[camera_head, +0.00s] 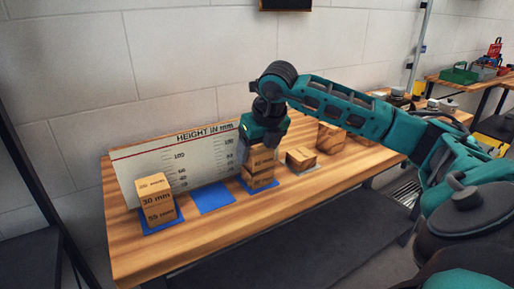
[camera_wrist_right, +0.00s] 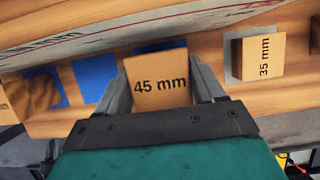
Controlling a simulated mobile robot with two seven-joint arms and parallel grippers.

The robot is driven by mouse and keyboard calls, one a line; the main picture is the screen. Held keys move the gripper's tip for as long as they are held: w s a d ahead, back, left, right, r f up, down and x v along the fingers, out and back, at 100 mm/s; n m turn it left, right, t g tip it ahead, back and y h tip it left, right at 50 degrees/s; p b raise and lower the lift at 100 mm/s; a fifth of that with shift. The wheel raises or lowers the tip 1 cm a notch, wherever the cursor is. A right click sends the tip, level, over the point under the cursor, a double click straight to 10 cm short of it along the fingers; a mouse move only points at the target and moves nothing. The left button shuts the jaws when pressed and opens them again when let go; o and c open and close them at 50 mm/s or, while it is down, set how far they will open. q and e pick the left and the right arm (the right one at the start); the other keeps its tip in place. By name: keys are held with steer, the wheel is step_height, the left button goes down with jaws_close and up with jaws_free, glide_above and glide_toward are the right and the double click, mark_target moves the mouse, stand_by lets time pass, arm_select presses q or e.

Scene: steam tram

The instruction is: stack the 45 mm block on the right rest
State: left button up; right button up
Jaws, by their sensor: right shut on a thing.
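My right gripper (camera_head: 264,146) is shut on the 45 mm block (camera_head: 262,158), its label facing the camera in the right wrist view (camera_wrist_right: 159,86). The held block is directly above another wooden block (camera_head: 259,178) on the right blue rest (camera_head: 268,187). I cannot tell whether the two touch. In the right wrist view, the held block hides the block below; a strip of blue (camera_wrist_right: 160,46) shows behind it. My left gripper is not in view.
A labelled stack (camera_head: 158,200) stands on the left blue rest; the middle blue rest (camera_head: 212,197) is bare. The height board (camera_head: 185,163) stands behind. A 35 mm block (camera_wrist_right: 264,57) sits on a grey pad to the right, with more blocks (camera_head: 331,138) beyond.

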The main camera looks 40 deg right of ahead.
steer(key=shift+f, duration=0.5)
steer(key=o, duration=1)
steer(key=shift+o, duration=0.7)
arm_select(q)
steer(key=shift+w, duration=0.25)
arm_select(e)
steer(key=shift+o, duration=0.2)
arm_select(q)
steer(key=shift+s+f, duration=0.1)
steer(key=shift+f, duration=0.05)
arm_select(e)
steer(key=shift+o, duration=0.2)
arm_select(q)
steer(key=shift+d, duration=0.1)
arm_select(e)
steer(key=shift+r, duration=0.15)
steer(key=shift+r+p, duration=0.6)
steer(key=shift+r, duration=0.25)
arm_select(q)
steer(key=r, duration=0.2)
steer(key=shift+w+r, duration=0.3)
arm_select(e)
steer(key=shift+r, duration=0.3)
